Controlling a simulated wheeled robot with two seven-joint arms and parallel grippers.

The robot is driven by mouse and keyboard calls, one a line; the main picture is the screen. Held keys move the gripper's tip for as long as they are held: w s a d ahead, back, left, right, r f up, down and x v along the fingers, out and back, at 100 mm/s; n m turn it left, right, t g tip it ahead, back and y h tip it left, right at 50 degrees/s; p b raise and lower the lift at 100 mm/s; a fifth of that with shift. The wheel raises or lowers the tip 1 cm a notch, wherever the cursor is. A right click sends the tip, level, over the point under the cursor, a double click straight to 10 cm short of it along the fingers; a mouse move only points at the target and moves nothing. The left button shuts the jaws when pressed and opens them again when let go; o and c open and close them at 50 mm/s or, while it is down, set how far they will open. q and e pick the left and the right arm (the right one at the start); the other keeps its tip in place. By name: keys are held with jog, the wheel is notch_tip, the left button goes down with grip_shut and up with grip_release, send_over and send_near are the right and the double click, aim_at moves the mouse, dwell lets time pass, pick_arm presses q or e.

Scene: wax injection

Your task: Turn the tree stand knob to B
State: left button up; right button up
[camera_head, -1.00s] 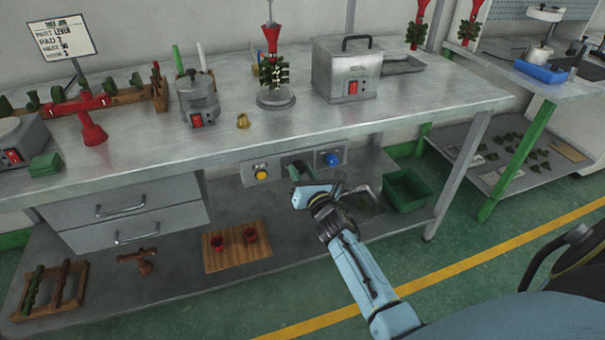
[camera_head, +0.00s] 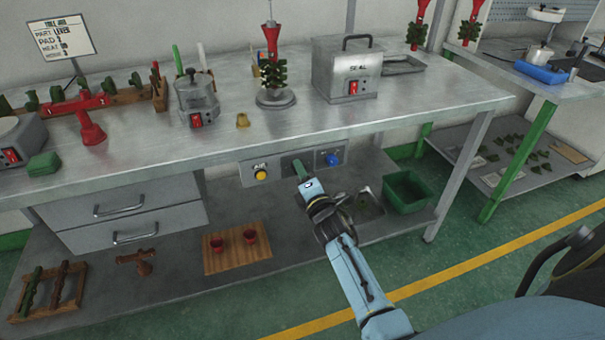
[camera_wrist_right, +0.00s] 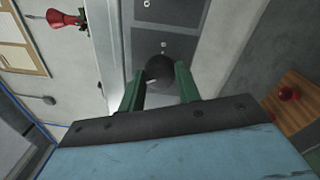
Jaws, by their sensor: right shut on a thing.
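A grey control panel (camera_head: 246,176) is fixed under the front edge of the steel workbench. It carries a yellow button (camera_head: 261,175) on the left and a blue knob (camera_head: 332,159) on the right. My right gripper (camera_head: 299,169) reaches the middle of the panel between them and hides most of that part in the head view. In the right wrist view, a dark round knob (camera_wrist_right: 160,68) sits between the two green fingers of the gripper (camera_wrist_right: 158,82), which is shut on it. I cannot read the knob's pointer or its letter marks. My left gripper is not in view.
The tree stand (camera_head: 276,97) with a red-topped wax tree stands on the bench beside the grey SEAL box (camera_head: 345,75). Drawers (camera_head: 120,205) are left of the panel. Below, a shelf holds a wooden board (camera_head: 222,261) with red cups and a green bin (camera_head: 408,192).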

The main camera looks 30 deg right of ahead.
jog(key=m, duration=0.4)
jog(key=shift+m+p, duration=0.45)
jog(key=shift+m, duration=0.55)
jog(key=m+h+p, duration=0.1)
jog(key=m, duration=0.3)
jog(key=shift+a+m, duration=0.1)
jog(key=shift+m, duration=0.2)
jog(key=m+p, duration=0.2)
jog(key=m, duration=0.3)
jog(key=m+p, duration=0.2)
jog(key=m, duration=0.3)
jog(key=shift+g+h, duration=0.3)
jog(key=shift+g, duration=0.1)
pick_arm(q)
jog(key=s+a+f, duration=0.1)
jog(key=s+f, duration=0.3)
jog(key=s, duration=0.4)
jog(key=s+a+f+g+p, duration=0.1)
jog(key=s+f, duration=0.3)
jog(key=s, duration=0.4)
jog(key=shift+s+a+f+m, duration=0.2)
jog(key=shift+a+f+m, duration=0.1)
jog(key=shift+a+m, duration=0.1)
pick_arm(e)
jog(key=m, duration=0.4)
jog(key=shift+m, duration=0.3)
jog(key=shift+a, duration=0.1)
